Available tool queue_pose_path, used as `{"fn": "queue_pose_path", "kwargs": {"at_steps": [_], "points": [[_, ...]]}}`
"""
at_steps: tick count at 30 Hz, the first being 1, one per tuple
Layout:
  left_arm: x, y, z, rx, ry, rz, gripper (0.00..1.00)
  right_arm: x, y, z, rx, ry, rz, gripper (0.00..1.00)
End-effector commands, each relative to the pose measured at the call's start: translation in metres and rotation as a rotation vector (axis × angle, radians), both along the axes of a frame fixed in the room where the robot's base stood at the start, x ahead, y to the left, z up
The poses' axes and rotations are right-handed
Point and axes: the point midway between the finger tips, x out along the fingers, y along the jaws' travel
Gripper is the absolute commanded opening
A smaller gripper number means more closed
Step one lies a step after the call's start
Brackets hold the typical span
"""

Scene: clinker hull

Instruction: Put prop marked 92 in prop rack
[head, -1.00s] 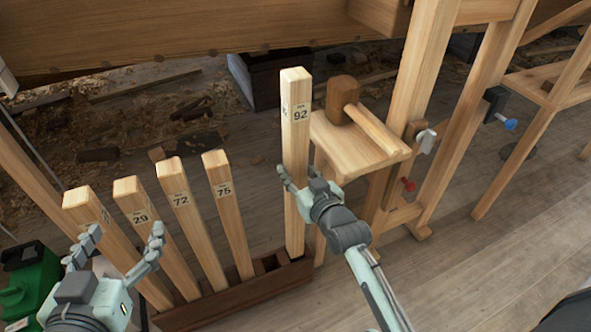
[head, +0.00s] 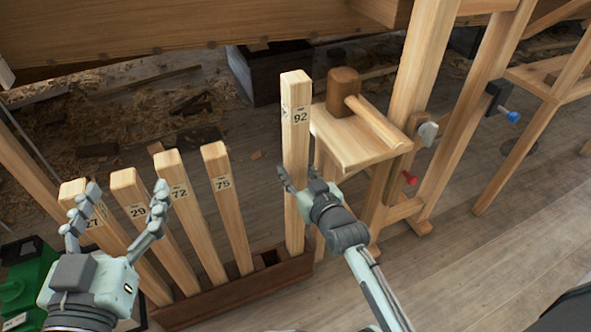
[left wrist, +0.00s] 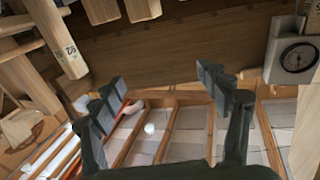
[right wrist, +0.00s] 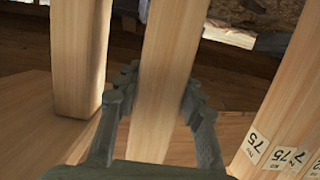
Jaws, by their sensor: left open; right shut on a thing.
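The prop marked 92 (head: 296,135) is a pale square wooden post, standing nearly upright. My right gripper (head: 300,184) is shut on it around mid-height; the right wrist view shows the fingers on both sides of the post (right wrist: 165,75). The prop rack (head: 235,294) is a low dark wooden trough. The post's lower end meets the rack's right end; I cannot tell whether it sits in a slot. The label 92 also shows in the left wrist view (left wrist: 66,48). My left gripper (head: 115,205) is open and empty, in front of the leftmost props.
Props marked 27 (head: 82,205), 29 (head: 140,215), 72 (head: 185,210) and 75 (head: 222,195) lean in the rack. An open slot shows beside 92. A shelf with a mallet (head: 343,92) stands close right.

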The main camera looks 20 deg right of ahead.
Motion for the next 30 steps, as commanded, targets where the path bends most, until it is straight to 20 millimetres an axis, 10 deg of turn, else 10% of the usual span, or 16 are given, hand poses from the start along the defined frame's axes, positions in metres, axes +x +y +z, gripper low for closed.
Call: {"fn": "queue_pose_path", "kwargs": {"at_steps": [30], "points": [[-0.015,-0.015,0.061,-0.139,-0.289,-0.040,0.76,0.001,0.000,-0.029,-0.001,-0.007,0.000,0.00]]}}
